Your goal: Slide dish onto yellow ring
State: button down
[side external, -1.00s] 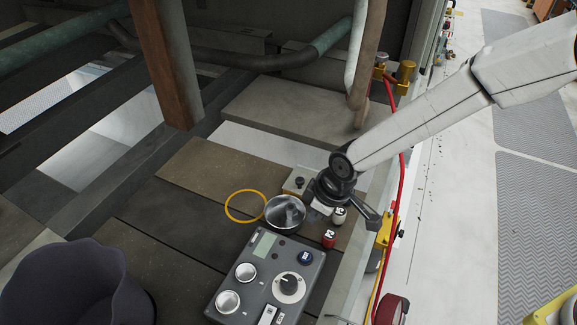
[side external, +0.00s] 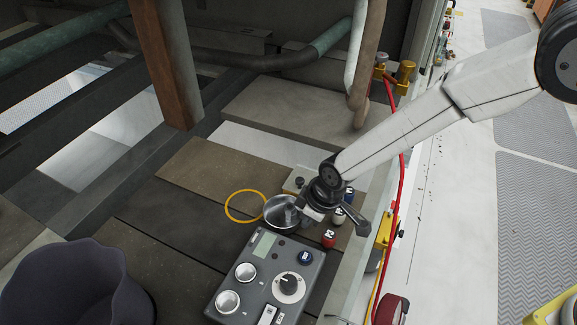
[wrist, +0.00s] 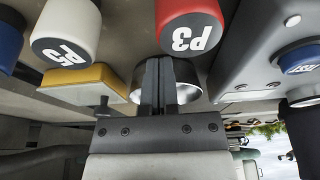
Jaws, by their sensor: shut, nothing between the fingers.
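The dish (side external: 279,210) is a round, shiny metal bowl on the brown panel. The yellow ring (side external: 227,209) lies flat just left of it, and the dish is beside the ring, at or close to its right edge. My gripper (side external: 304,214) is shut and empty, low at the right side of the dish. In the wrist view, the shut fingers (wrist: 168,62) stand in front of the dish (wrist: 202,86) and hide its middle. They look touching or nearly so; I cannot tell which.
A red P3 cylinder (side external: 328,238) stands close by, with white (side external: 338,215) and blue (side external: 349,194) ones near my gripper. A grey control box (side external: 265,282) is in front. The panel beyond the ring is clear.

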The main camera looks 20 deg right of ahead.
aim_at(279, 216)
jog(key=shift+w+a, duration=3.5)
jog(key=shift+r, duration=0.2)
jog(key=v, duration=0.9)
jog(key=shift+r, duration=0.3)
jog(key=shift+s+d, duration=0.1)
jog(key=shift+d, duration=0.05)
jog(key=s+d+r+m, duration=0.1)
jog(key=d+r+m, duration=0.15)
jog(key=d, duration=0.85)
jog(key=s+d+m+h, duration=0.1)
jog(key=s+d+m, duration=0.2)
jog(key=s+d, duration=0.5)
jog(key=s+d+m+h, duration=0.1)
jog(key=s+d+m, duration=0.2)
jog(key=s+d, duration=0.6)
jog(key=d, duration=0.5)
jog(key=shift+s+d+f, duration=0.15)
jog(key=shift+d+f, duration=0.1)
jog(key=shift+f, duration=0.1)
jog(key=shift+m, duration=0.25)
